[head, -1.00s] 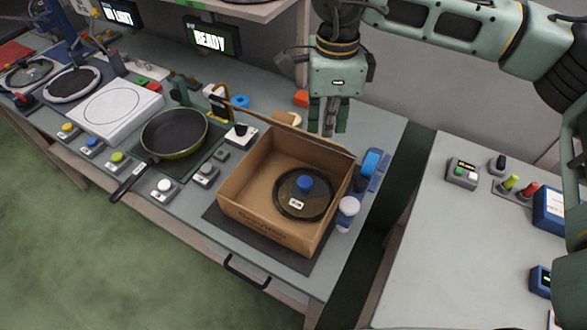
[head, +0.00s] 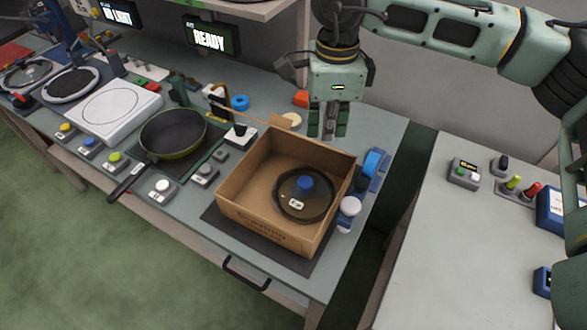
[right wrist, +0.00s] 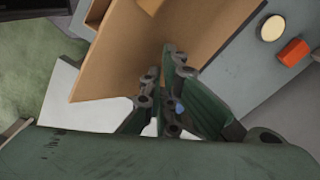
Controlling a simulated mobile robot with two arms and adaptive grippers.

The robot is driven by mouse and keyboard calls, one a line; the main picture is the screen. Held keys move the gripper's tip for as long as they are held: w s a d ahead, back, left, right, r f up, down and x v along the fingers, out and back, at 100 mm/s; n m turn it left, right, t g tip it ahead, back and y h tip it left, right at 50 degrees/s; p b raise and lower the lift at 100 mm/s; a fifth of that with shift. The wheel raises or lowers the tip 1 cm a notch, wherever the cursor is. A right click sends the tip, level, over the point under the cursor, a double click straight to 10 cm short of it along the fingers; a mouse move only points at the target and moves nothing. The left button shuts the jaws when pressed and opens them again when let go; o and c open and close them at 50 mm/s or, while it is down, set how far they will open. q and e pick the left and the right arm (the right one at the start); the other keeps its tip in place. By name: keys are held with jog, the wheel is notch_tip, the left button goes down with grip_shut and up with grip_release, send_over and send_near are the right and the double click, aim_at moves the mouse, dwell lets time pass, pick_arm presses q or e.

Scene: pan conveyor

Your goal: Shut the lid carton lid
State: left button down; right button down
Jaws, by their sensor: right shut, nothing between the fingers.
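The open brown carton (head: 270,228) stands on a dark mat on the bench in the head view, with a dark round pan lid (head: 318,207) with a blue knob inside. The carton's own lid is mostly hidden behind its back wall; a thin edge (head: 248,116) shows at the back left. In the right wrist view a large brown carton panel (right wrist: 180,40) fills the upper middle. My right gripper (head: 327,135) is shut and empty, pointing down just behind the carton's back edge. It also shows in the right wrist view (right wrist: 172,55); contact with the panel cannot be told. My left gripper is out of view.
A cream disc (head: 291,121) and an orange block (head: 302,98) lie behind the carton. A white-capped bottle (head: 349,207) and a blue item (head: 373,163) stand close on its right. A pan (head: 173,133) is to the left. A gap separates the bench from the right table (head: 430,240).

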notch_tip(320, 180, down, 12)
jog(key=b, duration=1)
jog(key=shift+r, duration=0.15)
dwell(6.3)
